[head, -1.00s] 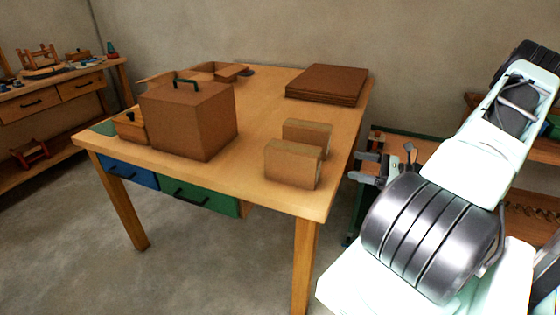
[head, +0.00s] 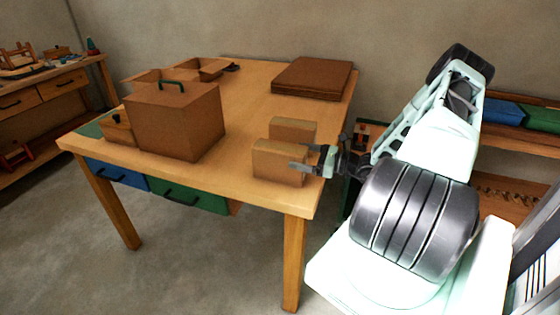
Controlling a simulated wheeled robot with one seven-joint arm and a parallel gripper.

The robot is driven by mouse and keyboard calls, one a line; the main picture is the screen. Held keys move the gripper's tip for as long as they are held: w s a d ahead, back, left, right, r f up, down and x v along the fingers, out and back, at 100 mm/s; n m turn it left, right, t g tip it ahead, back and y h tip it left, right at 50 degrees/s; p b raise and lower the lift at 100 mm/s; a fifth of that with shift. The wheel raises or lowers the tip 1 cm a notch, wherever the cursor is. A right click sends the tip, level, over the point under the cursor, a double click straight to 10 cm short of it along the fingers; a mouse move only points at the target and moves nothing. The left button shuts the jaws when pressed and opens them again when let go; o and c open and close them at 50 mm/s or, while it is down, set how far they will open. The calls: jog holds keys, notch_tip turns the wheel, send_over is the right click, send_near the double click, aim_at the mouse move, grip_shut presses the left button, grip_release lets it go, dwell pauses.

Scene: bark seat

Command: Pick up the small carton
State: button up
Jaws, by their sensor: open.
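Two small brown cartons stand close together near the right front corner of the wooden table. The front small carton (head: 274,164) is nearest the table's front edge, and the back small carton (head: 291,129) stands just behind it. My gripper (head: 303,157) is open and reaches in from the right over the table edge. Its fingers point left, at the right side of the cartons. One finger overlaps the front carton in the picture; I cannot tell whether it touches. Nothing is seen held between the fingers.
The table (head: 235,160) also carries a large brown box (head: 178,120) with a green handle, left of the small cartons. A flat brown stack (head: 311,78) lies at the back right, an open carton (head: 201,68) at the back left. The table middle is clear.

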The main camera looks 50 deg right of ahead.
aim_at(290, 154)
jog(key=p+x, duration=0.1)
jog(key=x, duration=0.3)
jog(key=shift+a, duration=0.15)
jog(key=c, duration=1.3)
jog(key=shift+o, duration=0.2)
jog(key=shift+r, duration=0.1)
